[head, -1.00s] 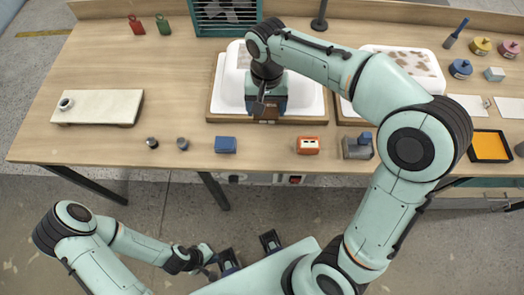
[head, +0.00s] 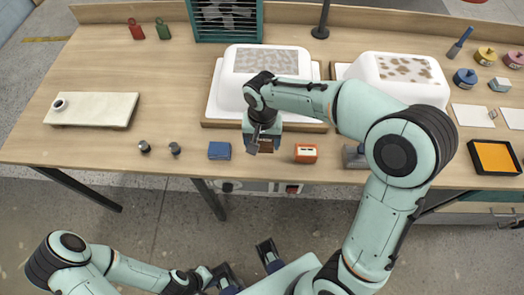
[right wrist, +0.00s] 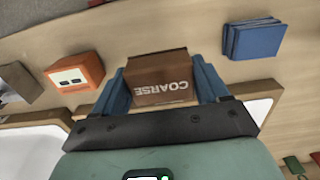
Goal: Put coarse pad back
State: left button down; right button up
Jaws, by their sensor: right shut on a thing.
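The coarse pad (right wrist: 158,80) is a brown block lettered "COARSE" in the right wrist view. My right gripper (right wrist: 160,85) is shut on it, with a blue finger on each side. In the head view the pad (head: 266,146) shows partly below the right gripper (head: 262,140), near the table's front edge, between a blue block (head: 219,151) and an orange block (head: 306,153). I cannot tell whether the pad touches the table. My left gripper (head: 212,278) is low at the bottom of the head view, off the table; its fingers are unclear.
A white tub shell (head: 225,95) with a grey patch stands behind the right gripper. A second shell (head: 428,92) with brown spots is to its right. A grey block (head: 354,157) sits right of the orange block. Two small dark knobs (head: 145,147) stand left of the blue block.

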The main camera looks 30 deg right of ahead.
aim_at(262, 156)
jog(key=shift+f+b, duration=0.3)
jog(key=shift+f, duration=2.6)
jog(key=shift+f, duration=0.1)
jog(key=o, duration=1)
jog(key=shift+r, duration=0.3)
notch_tip(262, 156, up, 12)
jog(key=shift+f+p, duration=0.1)
jog(key=shift+p, duration=0.75)
